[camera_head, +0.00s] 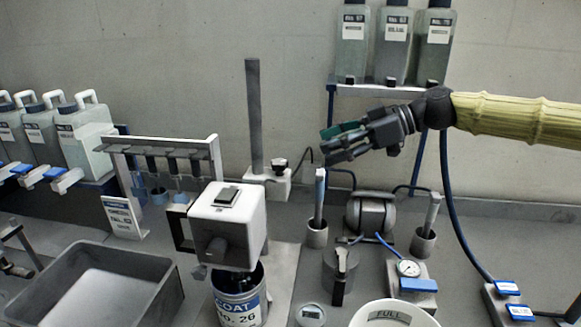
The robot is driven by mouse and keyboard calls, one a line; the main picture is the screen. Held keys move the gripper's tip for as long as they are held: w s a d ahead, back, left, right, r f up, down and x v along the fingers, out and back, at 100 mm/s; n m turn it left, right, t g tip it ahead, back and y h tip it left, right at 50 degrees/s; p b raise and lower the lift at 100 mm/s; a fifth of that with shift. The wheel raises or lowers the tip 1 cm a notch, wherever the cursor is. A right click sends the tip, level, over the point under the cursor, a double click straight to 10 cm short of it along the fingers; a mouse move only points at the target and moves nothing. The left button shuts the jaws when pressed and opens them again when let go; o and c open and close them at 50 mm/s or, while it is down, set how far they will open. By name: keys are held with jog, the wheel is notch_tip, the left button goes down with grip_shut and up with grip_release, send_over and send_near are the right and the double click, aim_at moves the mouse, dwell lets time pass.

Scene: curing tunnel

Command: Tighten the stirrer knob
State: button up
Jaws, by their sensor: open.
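A second small black knob (279,164) sits on a white block beside the upright grey post (254,115). I cannot tell which knob the task names, or how tight either is. The stirrer head is over a paint can (240,305) labelled "COAT No. 26". My gripper (326,144) is open and empty, pointing left, up and to the right of the white block and apart from both knobs.
A grey tub (95,275) is at front left. A rack of hanging tools (158,148) stands behind it. A pump (370,212), a gauge (408,268) and cup holders stand right of the stirrer. A bucket marked "FULL" (392,313) is in front. Bottles (396,45) sit on a shelf above.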

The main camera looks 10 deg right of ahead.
aim_at(281, 163)
jog(key=shift+p+x, duration=0.75)
jog(key=shift+x, duration=4.5)
jog(key=c, duration=1)
jog(key=shift+t, duration=0.3)
jog(key=shift+s+a+m+t+h, duration=0.1)
jog(key=shift+s+m+t+h, duration=0.1)
jog(key=shift+m+t+h, duration=0.75)
jog(key=shift+s+a+m+t+h, duration=0.2)
jog(key=shift+m+t+h, duration=0.25)
jog(key=shift+m+t, duration=0.85)
jog(key=shift+s+a+m+t+h, duration=0.15)
jog(key=shift+m+t+h, duration=0.6)
jog(key=shift+m+h, duration=0.4)
jog(key=shift+s+a+m+t+h, duration=0.15)
jog(key=shift+m+t+h, duration=0.7)
jog(key=shift+m, duration=0.45)
jog(key=shift+a+m+h, duration=0.1)
jog(key=shift+m+h, duration=0.5)
jog(key=shift+h, duration=0.2)
